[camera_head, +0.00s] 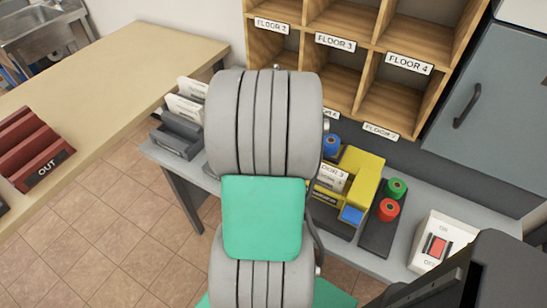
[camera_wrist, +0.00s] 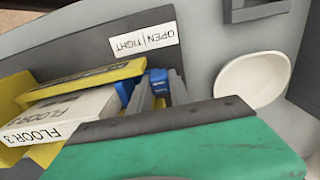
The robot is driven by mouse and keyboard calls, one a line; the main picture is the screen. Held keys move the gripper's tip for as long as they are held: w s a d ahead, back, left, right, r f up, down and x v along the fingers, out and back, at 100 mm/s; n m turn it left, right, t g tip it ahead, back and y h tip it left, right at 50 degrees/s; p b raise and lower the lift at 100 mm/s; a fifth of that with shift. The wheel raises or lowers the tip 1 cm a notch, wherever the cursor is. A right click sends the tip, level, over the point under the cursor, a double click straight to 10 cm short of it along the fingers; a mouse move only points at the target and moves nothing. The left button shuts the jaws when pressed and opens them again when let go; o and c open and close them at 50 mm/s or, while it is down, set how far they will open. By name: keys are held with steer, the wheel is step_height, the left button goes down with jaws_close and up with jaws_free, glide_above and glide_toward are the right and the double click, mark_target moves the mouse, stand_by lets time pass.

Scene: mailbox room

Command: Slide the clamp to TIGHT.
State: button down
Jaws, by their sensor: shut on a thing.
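The yellow clamp frame (camera_head: 365,165) stands on the grey bench, with a white mail bundle marked FLOOR 3 (camera_head: 332,178) in it. The bundle also shows in the wrist view (camera_wrist: 60,115). A blue part of the clamp shows at the front of the frame (camera_head: 352,214) and in the wrist view (camera_wrist: 158,78). A white OPEN | TIGHT label (camera_wrist: 146,41) lies on the dark base beside the blue part. My gripper (camera_wrist: 165,92) is shut on the blue clamp part, though its fingers partly hide the grip. I cannot tell the clamp's exact position along the label. My arm hides the gripper in the head view.
Red and green spools (camera_head: 388,209) stand on a dark tray right of the clamp. A switch box (camera_head: 441,245) is further right. Wooden floor cubbies (camera_head: 345,50) rise behind. Grey trays with cards (camera_head: 180,135) stand left. A white bowl (camera_wrist: 253,80) is near my gripper.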

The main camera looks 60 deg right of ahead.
steer(key=c, duration=1.2)
jaws_free()
step_height(320, 180, up, 8)
steer(key=shift+f, duration=0.1)
